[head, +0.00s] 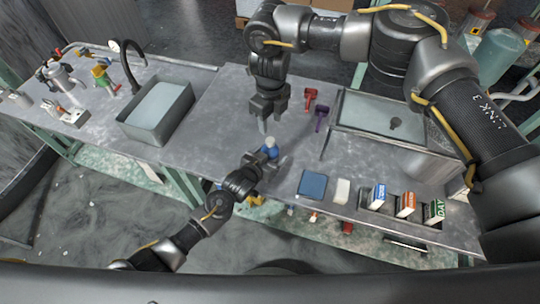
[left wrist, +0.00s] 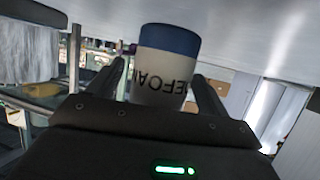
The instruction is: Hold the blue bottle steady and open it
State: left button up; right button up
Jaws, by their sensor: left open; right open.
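The blue bottle (head: 270,149) stands upright near the front edge of the grey counter, with a pale cap on top. In the left wrist view the bottle (left wrist: 167,68) shows a blue band and a white label with dark letters. My left gripper (head: 263,158) is low at the bottle from the front, open, with its fingers (left wrist: 160,85) on either side of the body; contact cannot be told. My right gripper (head: 267,122) points down just behind and above the cap, open and empty.
A red tool (head: 310,97) and a purple tool (head: 321,117) lie right of my right gripper. A sink basin (head: 158,112) is at left, and a tray (head: 380,115) at right. A blue pad (head: 312,184), white block (head: 342,190) and small boxes (head: 406,204) line the front right.

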aim_at(270, 140)
pick_arm(q)
jog(key=c, duration=1.6)
grip_shut()
pick_arm(e)
jog(key=shift+s+f, duration=0.1)
jog(key=shift+f, duration=0.05)
jog(key=shift+s+a+m, duration=0.1)
jog(key=shift+a+m, duration=0.1)
jog(key=shift+m, duration=0.1)
jog(key=m, duration=0.7)
jog(key=shift+m, duration=0.4)
jog(key=m, duration=1.6)
jog(key=shift+m, duration=0.4)
jog(key=m, duration=0.4)
jog(key=shift+d+m, duration=0.1)
jog(key=shift+m, duration=0.2)
jog(key=m, duration=0.6)
jog(key=shift+w+d, duration=0.1)
jog(key=shift+w, duration=0.1)
jog(key=shift+f, duration=3.9)
